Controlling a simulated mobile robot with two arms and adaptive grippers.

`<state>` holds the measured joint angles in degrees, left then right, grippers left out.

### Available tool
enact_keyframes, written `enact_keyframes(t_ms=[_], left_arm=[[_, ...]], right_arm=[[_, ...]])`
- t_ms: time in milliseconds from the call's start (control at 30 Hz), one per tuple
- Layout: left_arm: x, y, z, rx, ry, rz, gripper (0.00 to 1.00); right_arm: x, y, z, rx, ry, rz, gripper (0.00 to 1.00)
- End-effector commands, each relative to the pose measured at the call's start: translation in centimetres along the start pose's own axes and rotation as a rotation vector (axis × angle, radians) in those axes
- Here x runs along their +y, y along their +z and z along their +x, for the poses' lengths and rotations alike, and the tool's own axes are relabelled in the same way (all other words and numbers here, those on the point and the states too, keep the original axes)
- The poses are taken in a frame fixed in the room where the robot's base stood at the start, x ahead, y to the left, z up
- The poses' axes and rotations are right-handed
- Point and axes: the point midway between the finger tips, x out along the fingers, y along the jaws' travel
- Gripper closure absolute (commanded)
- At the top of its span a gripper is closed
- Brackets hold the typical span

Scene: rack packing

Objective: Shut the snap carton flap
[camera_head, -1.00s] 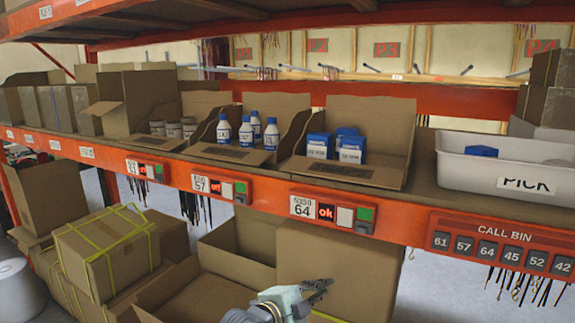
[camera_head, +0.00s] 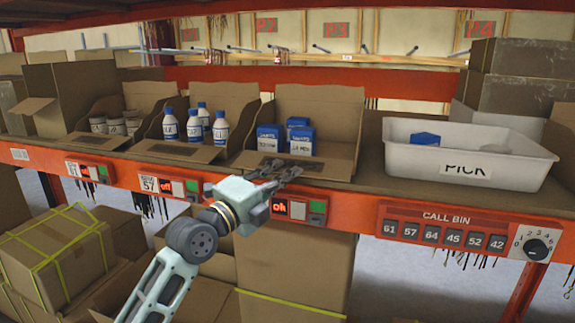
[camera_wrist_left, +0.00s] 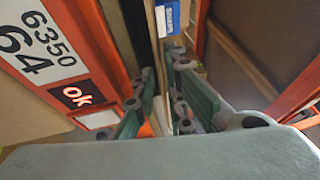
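An open brown carton (camera_head: 345,112) with several blue-and-white boxes (camera_head: 300,138) stands on the shelf above the label 64. Its back panel is upright, and its low front flap (camera_head: 325,172) lies toward the shelf edge. My left gripper (camera_head: 285,172) is at the front of this carton, over the flap's left part, and hides some of it. In the left wrist view, the fingers (camera_wrist_left: 165,95) are apart, with a thin cardboard edge (camera_wrist_left: 160,40) showing between and beyond them. I cannot tell whether they touch it. My right gripper is not in view.
Cartons of blue-capped bottles (camera_head: 195,125) and of grey jars (camera_head: 120,123) stand to the left. A white PICK tote (camera_head: 390,150) stands to the right. The orange shelf beam (camera_head: 355,215) carries labels and buttons below the gripper. Large boxes (camera_head: 50,255) are stacked underneath.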

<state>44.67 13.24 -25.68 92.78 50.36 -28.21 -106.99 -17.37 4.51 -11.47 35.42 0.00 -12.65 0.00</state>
Motion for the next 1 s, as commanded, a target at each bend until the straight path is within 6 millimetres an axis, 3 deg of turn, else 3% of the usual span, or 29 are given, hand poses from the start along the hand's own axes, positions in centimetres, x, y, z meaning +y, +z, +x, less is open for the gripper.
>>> enact_keyframes(t_ms=[267, 533, 667, 1000], left_arm=[[0.0, 0.0, 2.1, 0.0, 0.0, -0.001, 0.89], [0.1, 0.0, 2.2, -0.001, 0.0, 0.0, 0.89], [0.1, 0.0, 2.2, -0.001, 0.0, -0.001, 1.0], [0.1, 0.1, 2.2, -0.001, 0.001, -0.001, 1.0]], right_arm=[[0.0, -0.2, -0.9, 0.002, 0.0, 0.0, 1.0], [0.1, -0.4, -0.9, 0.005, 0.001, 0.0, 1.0], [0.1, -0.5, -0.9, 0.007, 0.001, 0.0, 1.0], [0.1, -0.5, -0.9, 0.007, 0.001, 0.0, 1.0]])
